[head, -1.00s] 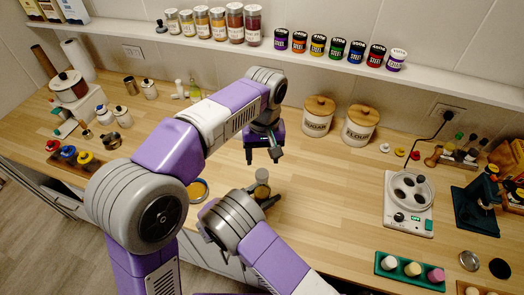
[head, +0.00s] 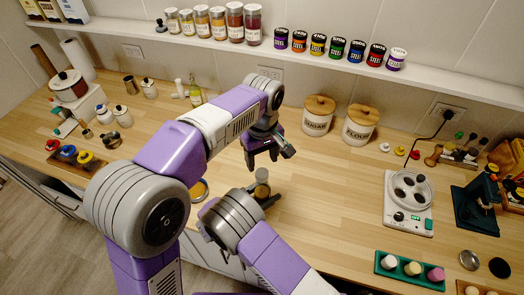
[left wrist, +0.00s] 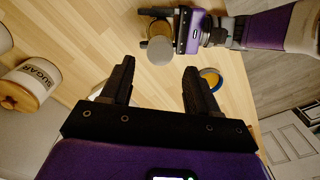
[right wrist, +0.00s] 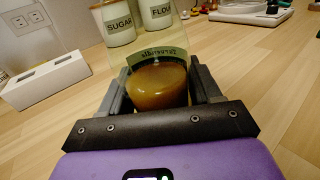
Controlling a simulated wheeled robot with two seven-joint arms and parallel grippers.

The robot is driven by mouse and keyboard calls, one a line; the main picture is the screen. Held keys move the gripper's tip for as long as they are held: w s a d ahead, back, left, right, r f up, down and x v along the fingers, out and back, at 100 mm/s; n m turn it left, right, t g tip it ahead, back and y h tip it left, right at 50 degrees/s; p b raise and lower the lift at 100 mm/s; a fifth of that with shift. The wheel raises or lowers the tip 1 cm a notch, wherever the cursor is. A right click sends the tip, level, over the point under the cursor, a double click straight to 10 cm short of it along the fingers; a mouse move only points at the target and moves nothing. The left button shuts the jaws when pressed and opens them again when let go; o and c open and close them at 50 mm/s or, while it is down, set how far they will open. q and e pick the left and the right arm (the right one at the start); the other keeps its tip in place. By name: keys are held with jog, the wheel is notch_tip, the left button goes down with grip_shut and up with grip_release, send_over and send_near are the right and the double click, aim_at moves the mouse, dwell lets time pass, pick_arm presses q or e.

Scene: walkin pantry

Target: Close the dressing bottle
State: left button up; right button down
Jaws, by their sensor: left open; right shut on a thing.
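The dressing bottle (head: 262,188) stands on the counter, with amber contents and a label. My right gripper (head: 265,196) is shut around its lower body; the right wrist view shows the bottle (right wrist: 158,85) between the fingers. In the left wrist view the bottle (left wrist: 160,28) shows a round grey top (left wrist: 160,50). I cannot tell whether this is a seated cap. My left gripper (head: 265,158) is open and empty, above and behind the bottle. Its open fingers (left wrist: 160,75) show in the left wrist view, with the bottle beyond them.
Sugar (head: 318,116) and flour (head: 360,125) canisters stand at the back. A blue-and-yellow round item (left wrist: 210,78) lies near the front edge. A hot plate (head: 408,200) stands to the right. The counter between is clear.

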aim_at(262, 172)
pick_arm(q)
jog(key=shift+f, duration=2.8)
jog(key=c, duration=1.1)
jog(key=m, duration=1.4)
jog(key=shift+m, duration=0.3)
jog(key=o, duration=1.3)
jog(key=shift+c, duration=0.2)
